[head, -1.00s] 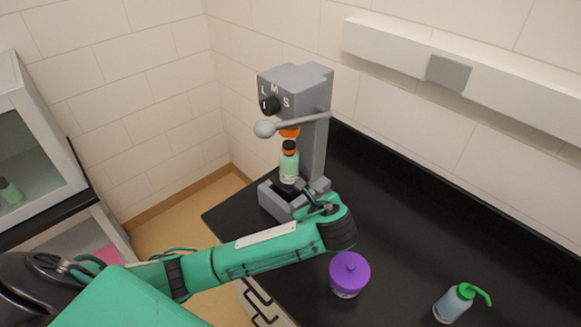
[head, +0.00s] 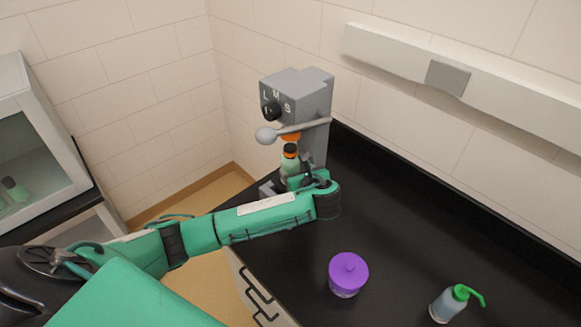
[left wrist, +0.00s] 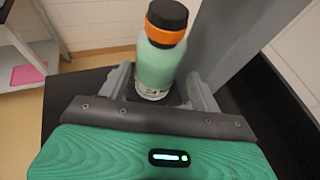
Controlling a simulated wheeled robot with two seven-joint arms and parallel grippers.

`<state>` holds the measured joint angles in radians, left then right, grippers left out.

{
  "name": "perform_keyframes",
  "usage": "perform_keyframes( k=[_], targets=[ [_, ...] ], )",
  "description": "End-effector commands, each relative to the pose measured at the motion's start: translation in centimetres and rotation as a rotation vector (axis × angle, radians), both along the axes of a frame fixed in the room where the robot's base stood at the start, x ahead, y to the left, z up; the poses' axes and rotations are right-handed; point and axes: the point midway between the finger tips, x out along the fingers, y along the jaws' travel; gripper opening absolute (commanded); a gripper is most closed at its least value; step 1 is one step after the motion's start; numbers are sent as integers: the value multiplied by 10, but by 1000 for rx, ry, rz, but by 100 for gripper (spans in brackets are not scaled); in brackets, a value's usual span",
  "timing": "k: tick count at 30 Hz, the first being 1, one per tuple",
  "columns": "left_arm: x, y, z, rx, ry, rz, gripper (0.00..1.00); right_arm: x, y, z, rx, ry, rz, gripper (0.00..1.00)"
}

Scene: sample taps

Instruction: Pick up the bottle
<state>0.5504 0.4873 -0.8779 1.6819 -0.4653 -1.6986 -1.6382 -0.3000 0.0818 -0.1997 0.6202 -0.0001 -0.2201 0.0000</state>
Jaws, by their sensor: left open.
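The bottle (head: 291,160) is pale green with an orange collar and a black cap. In the left wrist view the bottle (left wrist: 158,62) stands between the two grey fingers of my left gripper (left wrist: 160,82). The fingers are open, one on each side of it. In the head view my left gripper (head: 300,178) is at the lower part of the bottle and partly hides it and the machine's base. My right gripper is not in view.
A purple lidded jar (head: 348,274) and a wash bottle with a green spout (head: 452,303) stand on the black counter (head: 410,250). The machine's lever (head: 290,130) sticks out above the bottle. A glass-fronted cabinet (head: 35,140) is at the left.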

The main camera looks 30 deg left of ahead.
Motion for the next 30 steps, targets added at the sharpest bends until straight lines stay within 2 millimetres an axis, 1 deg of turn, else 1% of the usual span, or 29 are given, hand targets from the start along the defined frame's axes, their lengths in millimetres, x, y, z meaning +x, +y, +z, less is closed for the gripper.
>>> perform_keyframes(
  k=[3,7,13,21,26,27,28,29,30],
  targets=[
    [6,10,0,2,2,3,64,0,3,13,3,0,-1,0],
    [15,24,-5,2,3,3,64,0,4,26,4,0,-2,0],
    [27,36,-16,0,1,2,64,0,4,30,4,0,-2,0],
    [28,37,-19,0,1,1,64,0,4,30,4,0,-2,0],
    [28,37,-18,0,1,1,33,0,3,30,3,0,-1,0],
    [28,37,-18,0,1,1,25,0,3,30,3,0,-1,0],
    [29,37,-18,-1,-1,0,23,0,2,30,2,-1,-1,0],
    [29,37,-18,-1,-1,0,19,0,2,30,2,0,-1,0],
    [29,37,-18,-1,-1,0,19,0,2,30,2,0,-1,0]
  ],
)
